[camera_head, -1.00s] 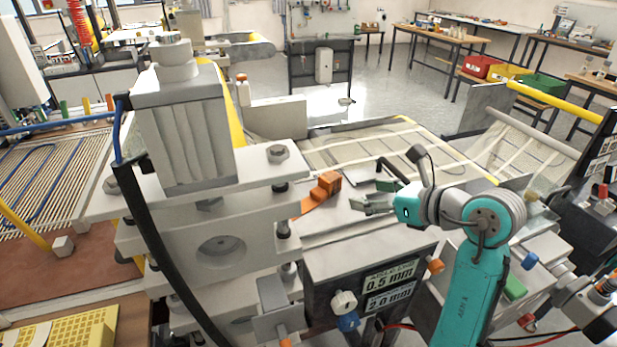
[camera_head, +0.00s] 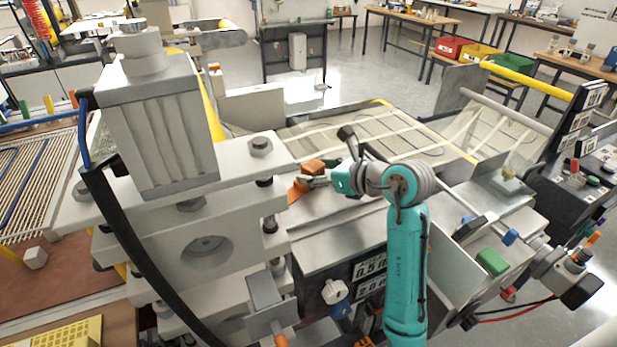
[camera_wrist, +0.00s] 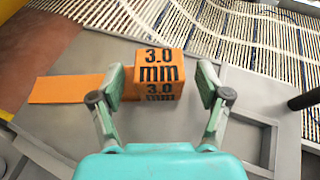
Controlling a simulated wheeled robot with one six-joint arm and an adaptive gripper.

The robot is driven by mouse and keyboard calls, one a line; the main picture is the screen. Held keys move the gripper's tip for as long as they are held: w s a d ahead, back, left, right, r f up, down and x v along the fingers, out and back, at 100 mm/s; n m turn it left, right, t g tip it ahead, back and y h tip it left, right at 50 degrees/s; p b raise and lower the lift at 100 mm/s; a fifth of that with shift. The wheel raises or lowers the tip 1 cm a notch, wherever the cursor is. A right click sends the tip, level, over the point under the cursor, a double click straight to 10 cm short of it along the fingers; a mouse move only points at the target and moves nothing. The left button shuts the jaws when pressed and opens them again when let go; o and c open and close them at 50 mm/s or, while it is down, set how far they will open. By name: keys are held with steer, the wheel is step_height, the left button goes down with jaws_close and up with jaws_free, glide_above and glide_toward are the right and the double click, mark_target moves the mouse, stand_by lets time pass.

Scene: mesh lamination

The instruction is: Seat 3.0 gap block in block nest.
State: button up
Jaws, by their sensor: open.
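The orange gap block (camera_wrist: 158,73), marked 3.0 mm, sits on a grey metal surface, with a flat orange tongue (camera_wrist: 66,88) reaching left from it. It also shows in the head view (camera_head: 313,167) beside the press, partly covered by my gripper. My gripper (camera_wrist: 163,90) is open, with one finger left of the block and the other right of it. The right finger stands clear of the block; the left pad is close to its side, and contact is unclear. In the head view, my gripper (camera_head: 316,182) is at the block. I cannot identify the block nest for certain.
The press (camera_head: 205,240) with its heavy plates stands just left of the block. A shallow rectangular recess (camera_wrist: 250,138) lies at the lower right in the wrist view. Mesh (camera_wrist: 262,40) lies beyond the plate.

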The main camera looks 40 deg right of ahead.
steer(key=shift+w+a+f, duration=0.1)
steer(key=shift+w+f, duration=0.15)
steer(key=shift+w, duration=0.35)
steer(key=c, duration=1.4)
steer(key=shift+r, duration=0.1)
